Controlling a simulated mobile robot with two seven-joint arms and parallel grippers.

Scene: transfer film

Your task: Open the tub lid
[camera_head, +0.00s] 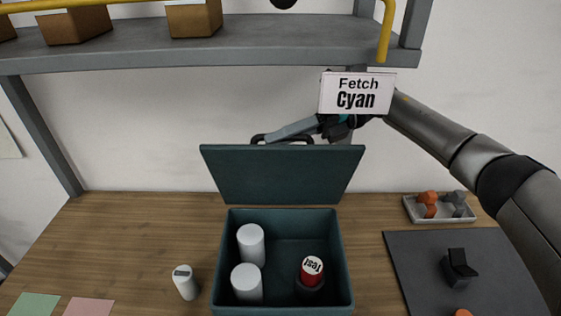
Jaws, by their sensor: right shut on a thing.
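The dark teal tub (345,262) stands on the table at the centre front. Its lid (283,174) is raised upright at the tub's back edge, so the inside shows. My right gripper (283,131) reaches in from the right, behind the lid's top edge, and is shut on the lid's black handle (259,139). The lid partly hides the handle and fingertips. My left gripper is out of view.
A "Fetch Cyan" sign (357,93) hangs in front of my right wrist, below a grey shelf (230,49) with boxes. A small white device (185,282) stands left of the tub. A dark mat (420,265) and a tray (411,209) lie right.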

